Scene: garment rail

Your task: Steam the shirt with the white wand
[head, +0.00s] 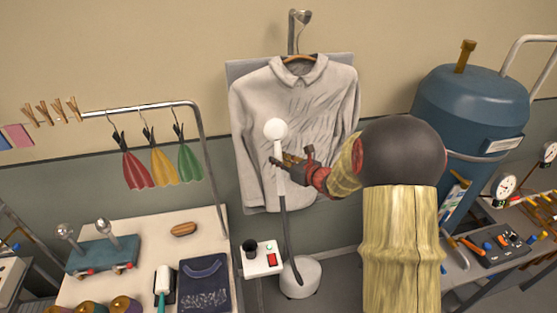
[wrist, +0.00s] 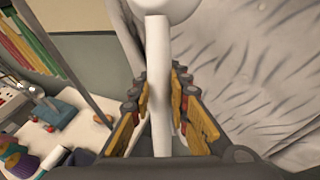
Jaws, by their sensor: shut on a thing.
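The shirt (head: 315,115) is light grey with dark wrinkle lines over its chest, and it hangs on a hanger from a wall hook in front of a grey board. The white wand (head: 279,155) stands upright with its round head (head: 274,128) in front of the shirt's left half. My gripper (head: 287,162) is shut around the wand's handle below the head. In the wrist view the white handle (wrist: 158,75) runs between my finger pads, with the wrinkled shirt (wrist: 250,70) behind at the right. Whether the head touches the shirt I cannot tell.
A dark hose runs from the wand down to a white round base (head: 300,278) on the floor. A small stand with a red switch (head: 262,258) is beside it. A cluttered table (head: 205,225) and cloth rail (head: 150,106) are left; a blue tank (head: 470,110) is right.

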